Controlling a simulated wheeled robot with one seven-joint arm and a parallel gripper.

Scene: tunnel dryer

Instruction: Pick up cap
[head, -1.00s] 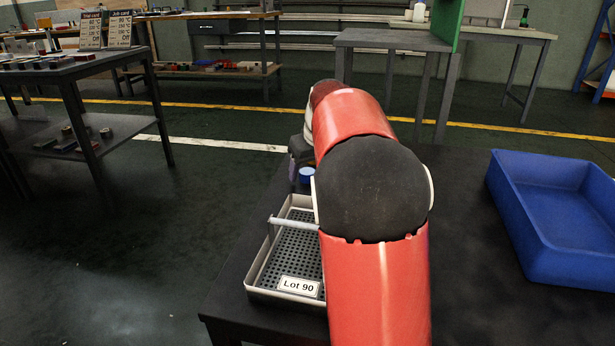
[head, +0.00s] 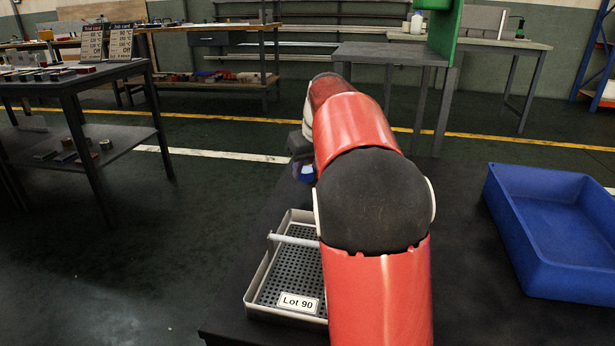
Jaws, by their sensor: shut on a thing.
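A small blue cap (head: 303,173) shows just left of my arm, with a pale patch on it. It is at the end of my gripper (head: 301,158), above the far end of the tray. The gripper is shut on the cap. My own red arm hides most of the gripper, and the fingertips are hard to make out.
A perforated metal tray (head: 254,290) labelled "Lot 90" with a crossbar handle lies on the dark table (head: 232,308), partly behind my arm. An empty blue bin (head: 560,263) stands at the right. The tabletop between arm and bin is clear.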

